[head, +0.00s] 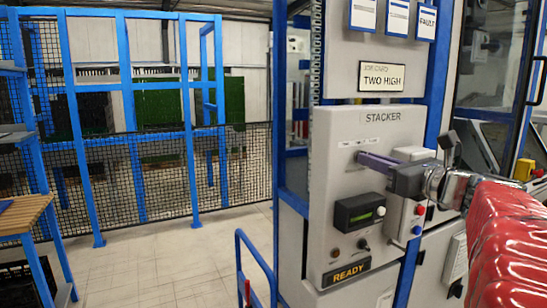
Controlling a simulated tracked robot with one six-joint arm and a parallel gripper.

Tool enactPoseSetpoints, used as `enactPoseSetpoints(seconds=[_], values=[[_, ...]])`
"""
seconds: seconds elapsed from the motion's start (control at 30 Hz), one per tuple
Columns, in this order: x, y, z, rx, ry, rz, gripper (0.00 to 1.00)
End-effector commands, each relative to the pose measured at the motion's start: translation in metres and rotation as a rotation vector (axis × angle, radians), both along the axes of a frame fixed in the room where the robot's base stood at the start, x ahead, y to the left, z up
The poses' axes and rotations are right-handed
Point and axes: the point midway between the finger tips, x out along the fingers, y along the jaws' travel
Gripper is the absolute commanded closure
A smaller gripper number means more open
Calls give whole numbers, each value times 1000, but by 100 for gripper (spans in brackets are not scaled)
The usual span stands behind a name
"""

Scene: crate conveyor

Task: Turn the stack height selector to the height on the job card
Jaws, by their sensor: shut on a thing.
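The grey stacker panel (338,185) is labelled STACKER. The job card (381,78) above it reads TWO HIGH. A row of small selector position labels (374,142) is on the panel, too small to read surely. My gripper (368,158) reaches in from the right, with its fingertips at the panel just below these labels. It is shut on the stack height selector, which the fingers hide, so I cannot tell which way it points.
Below my gripper are a small dark display unit (359,213), a dark knob (363,244) and a READY sign (346,274). Open floor (170,265) and blue-framed mesh fencing (160,170) lie to the left.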

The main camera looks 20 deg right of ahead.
Motion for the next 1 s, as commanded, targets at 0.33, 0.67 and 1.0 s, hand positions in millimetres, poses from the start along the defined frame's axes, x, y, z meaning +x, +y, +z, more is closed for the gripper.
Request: enactPoseSetpoints(seconds=[0.33,0.67,1.0], values=[[0,1,0,-157,-4,0,100],[0,2,-1,-429,-12,1,100],[0,3,-1,-673,-17,2,100]])
